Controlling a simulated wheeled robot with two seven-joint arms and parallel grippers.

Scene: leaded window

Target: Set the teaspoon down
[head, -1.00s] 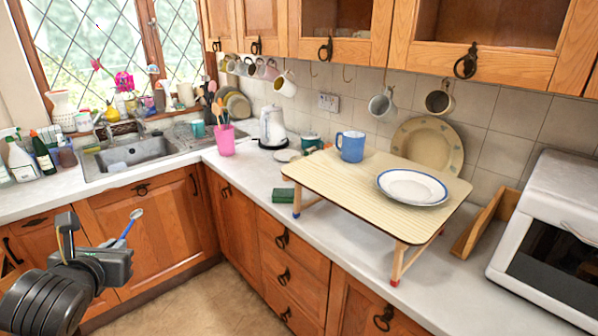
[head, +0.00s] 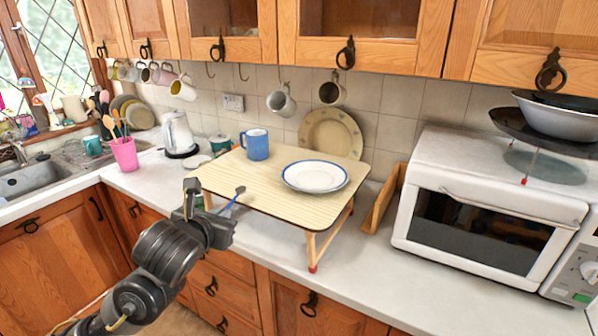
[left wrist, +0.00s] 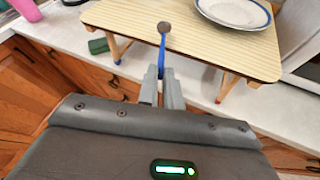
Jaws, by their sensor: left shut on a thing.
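A teaspoon with a blue handle and a dark bowl (head: 240,190) is held in my left gripper (head: 213,212). In the left wrist view the fingers (left wrist: 162,88) are shut on the blue handle (left wrist: 163,55), and the spoon's bowl (left wrist: 164,27) points away over the edge of the tray table. The wooden tray table (head: 225,171) stands on short legs on the counter. I cannot tell whether the spoon touches its top. My right gripper is in neither view.
A blue mug (head: 257,144) and a white plate with a blue rim (head: 315,176) stand on the tray table. Its near left part is bare. A pink pot of utensils (head: 124,153) stands to the left, a white microwave (head: 500,190) to the right.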

